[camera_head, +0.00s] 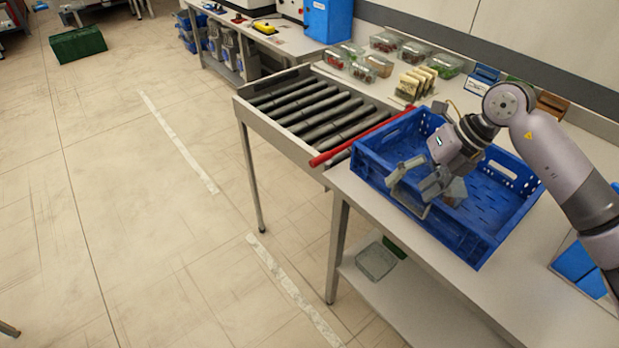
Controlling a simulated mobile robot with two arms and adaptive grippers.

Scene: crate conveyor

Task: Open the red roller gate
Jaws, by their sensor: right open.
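The red roller gate (362,137) is a long red bar lying across the near end of the roller conveyor (318,115), between the rollers and the blue crate. The blue crate (478,250) stands on the table right against or very near the gate; I cannot tell whether they touch. My right gripper (418,192) reaches in from the right over the crate, its open fingers at the crate's left part, to the right of and nearer than the gate. It holds nothing that I can see. My left gripper is not in view.
Clear boxes of food (384,42) and a row of sandwich packs (415,82) stand behind the conveyor. A blue box (328,20) stands at the back. A green crate (78,44) lies on the floor. The floor left of the conveyor is free.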

